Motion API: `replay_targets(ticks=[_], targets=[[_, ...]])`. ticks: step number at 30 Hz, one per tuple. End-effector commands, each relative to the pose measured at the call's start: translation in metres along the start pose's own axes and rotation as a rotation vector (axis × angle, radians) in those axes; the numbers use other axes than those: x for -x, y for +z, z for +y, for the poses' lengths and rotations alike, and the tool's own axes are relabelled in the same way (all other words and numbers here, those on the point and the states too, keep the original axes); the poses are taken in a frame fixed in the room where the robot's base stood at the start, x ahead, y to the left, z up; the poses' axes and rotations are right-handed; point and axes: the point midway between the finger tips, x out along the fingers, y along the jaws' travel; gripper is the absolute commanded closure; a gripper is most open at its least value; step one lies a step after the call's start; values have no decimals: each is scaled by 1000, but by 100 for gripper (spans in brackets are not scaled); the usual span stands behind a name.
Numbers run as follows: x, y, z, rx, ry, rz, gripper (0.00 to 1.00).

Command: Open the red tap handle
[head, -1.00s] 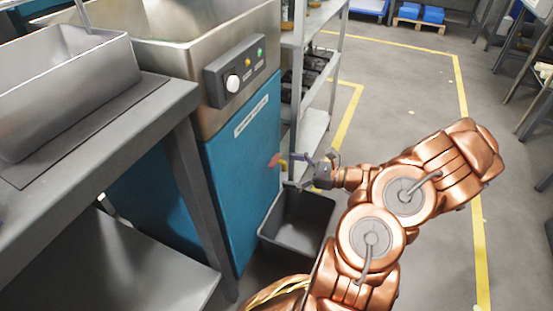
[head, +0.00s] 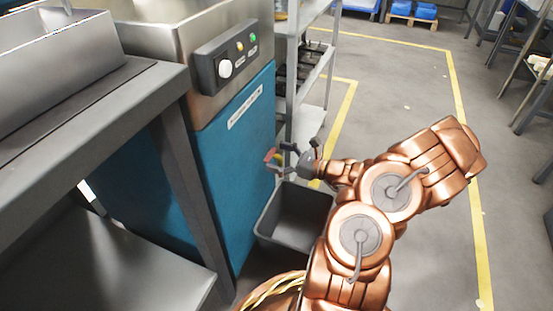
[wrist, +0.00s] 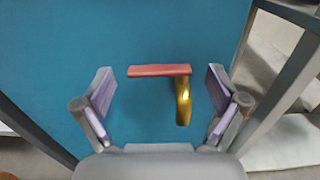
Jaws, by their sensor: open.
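The red tap handle (wrist: 158,70) is a flat bar lying level in the wrist view, on top of a curved brass spout (wrist: 184,102). The tap sticks out of the blue cabinet panel (wrist: 60,60). In the head view the handle (head: 269,155) shows small at the right side of the blue panel. My gripper (wrist: 160,88) is open, with one purple-padded finger on each side of the tap. Neither finger appears to touch the handle. In the head view my gripper (head: 283,160) is beside the tap, and the spout is partly hidden.
A dark open bin (head: 295,218) stands on the floor below the tap. A metal shelf rack (head: 310,90) is just behind and right of the cabinet. A steel table (head: 150,95) is at the left. Floor at right is clear.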

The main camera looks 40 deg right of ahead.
Motion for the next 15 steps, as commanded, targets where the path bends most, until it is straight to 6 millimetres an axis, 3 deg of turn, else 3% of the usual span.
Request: replay_targets(ticks=[9, 15], targets=[[-2, 0, 0, 0, 1, 1, 4], [-2, 0, 0, 0, 1, 1, 25]])
